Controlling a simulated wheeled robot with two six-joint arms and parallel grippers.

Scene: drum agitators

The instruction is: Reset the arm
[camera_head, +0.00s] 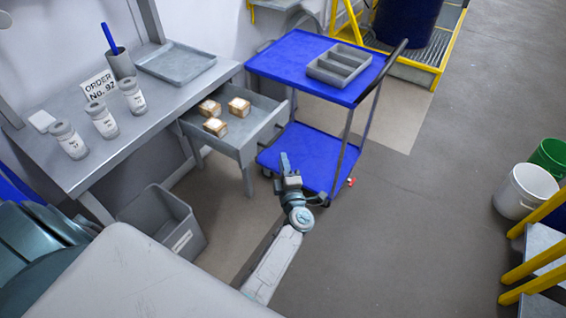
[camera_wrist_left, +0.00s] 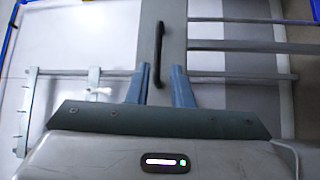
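My left arm rises from the bottom of the head view, white and grey. Its left gripper (camera_head: 285,163) is held up in front of the blue cart, in the picture over the cart's lower shelf edge. In the left wrist view the two blue-grey fingers (camera_wrist_left: 159,75) stand apart with nothing held between them. A black bar handle (camera_wrist_left: 159,48) on a grey panel shows beyond and between the fingers; I cannot tell how far off it is. My right gripper is in neither view.
A grey bench (camera_head: 158,109) at left holds jars (camera_head: 104,121), a tray (camera_head: 176,63) and a cup. Its open drawer (camera_head: 246,138) holds several small boxes. The blue cart (camera_head: 290,57) carries a grey divided tray (camera_head: 339,65). A grey bin (camera_head: 188,241) stands below.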

